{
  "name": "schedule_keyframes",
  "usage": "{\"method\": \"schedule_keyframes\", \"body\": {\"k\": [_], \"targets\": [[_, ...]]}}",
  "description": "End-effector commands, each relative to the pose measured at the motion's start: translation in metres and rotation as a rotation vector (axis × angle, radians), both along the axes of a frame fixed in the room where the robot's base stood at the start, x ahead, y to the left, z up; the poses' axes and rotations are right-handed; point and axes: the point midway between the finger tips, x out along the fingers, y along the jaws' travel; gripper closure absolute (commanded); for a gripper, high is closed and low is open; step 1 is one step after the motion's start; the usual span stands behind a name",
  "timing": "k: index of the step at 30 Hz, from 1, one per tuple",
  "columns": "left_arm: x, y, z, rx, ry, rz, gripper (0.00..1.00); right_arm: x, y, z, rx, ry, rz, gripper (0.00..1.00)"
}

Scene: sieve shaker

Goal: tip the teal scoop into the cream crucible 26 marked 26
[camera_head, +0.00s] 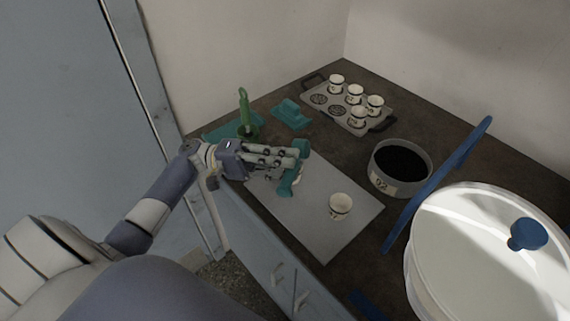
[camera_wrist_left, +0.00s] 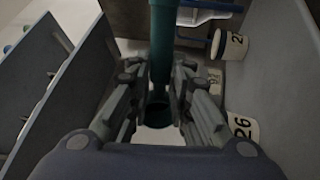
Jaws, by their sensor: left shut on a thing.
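My left gripper (camera_head: 298,160) is shut on the teal scoop (camera_head: 287,184) and holds it over the left part of the grey mat. In the left wrist view the scoop's teal handle (camera_wrist_left: 163,40) runs between the fingers; its bowl is mostly hidden. A cream crucible (camera_head: 340,206) stands upright on the mat, right of the scoop and apart from it. Its number is too small to read in the head view. The left wrist view shows a pale label marked 26 (camera_wrist_left: 242,127) at right; I cannot tell what it belongs to. My right gripper is not in view.
A grey mat (camera_head: 325,240) lies on the dark bench. Behind stand a tray (camera_head: 337,110) with several cups, a teal block (camera_head: 291,113) and a green-handled tool (camera_head: 244,105). To the right are a sieve marked 92 (camera_head: 385,187), a blue bar (camera_head: 440,180) and a large white lid (camera_head: 470,260).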

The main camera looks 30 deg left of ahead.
Motion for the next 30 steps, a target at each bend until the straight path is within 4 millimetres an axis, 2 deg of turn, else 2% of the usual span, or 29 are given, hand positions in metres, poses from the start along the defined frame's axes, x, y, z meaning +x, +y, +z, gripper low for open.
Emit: {"method": "schedule_keyframes", "body": {"k": [7, 15, 21, 25, 30], "targets": [[0.000, 0.000, 0.002, 0.008, 0.001, 0.000, 1.00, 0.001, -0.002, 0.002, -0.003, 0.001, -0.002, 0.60], [0.000, -0.003, 0.013, 0.162, 0.031, -0.001, 1.00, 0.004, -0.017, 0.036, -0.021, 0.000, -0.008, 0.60], [0.001, -0.006, 0.017, 0.279, 0.055, -0.001, 1.00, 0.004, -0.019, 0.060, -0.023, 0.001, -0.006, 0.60], [0.001, -0.007, 0.015, 0.330, 0.064, -0.001, 1.00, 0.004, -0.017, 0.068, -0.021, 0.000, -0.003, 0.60], [0.001, -0.007, 0.012, 0.347, 0.067, 0.000, 1.00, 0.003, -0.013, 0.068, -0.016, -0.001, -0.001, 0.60]]}}
